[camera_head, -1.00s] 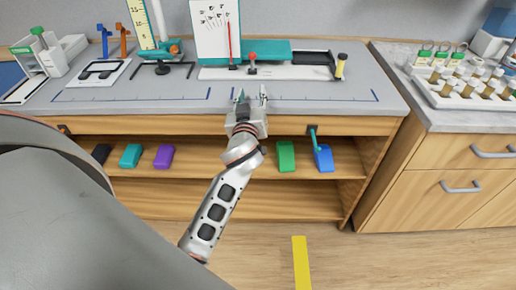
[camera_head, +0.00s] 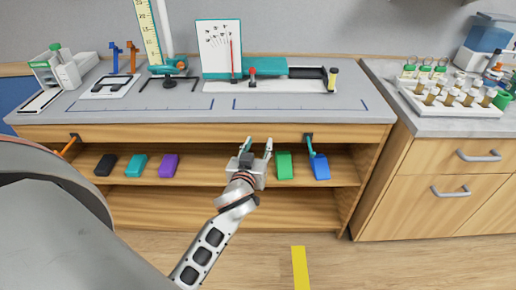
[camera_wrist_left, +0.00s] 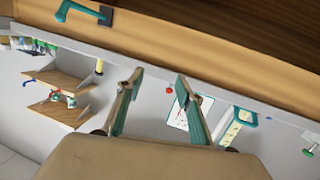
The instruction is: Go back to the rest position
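My left gripper (camera_head: 258,146) is in front of the wooden workbench, at the height of its upper shelf, between the purple block and the green block. Its two fingers (camera_wrist_left: 160,92) are apart with nothing between them in the left wrist view. It touches no object that I can make out. The right gripper does not show in either view.
The grey benchtop (camera_head: 200,105) holds a magnet set (camera_head: 268,78) and a white card (camera_head: 219,48). Coloured blocks, including a green block (camera_head: 284,165) and a purple block (camera_head: 169,166), sit on the shelf. A rack of vials (camera_head: 450,99) stands right. Floor in front is clear.

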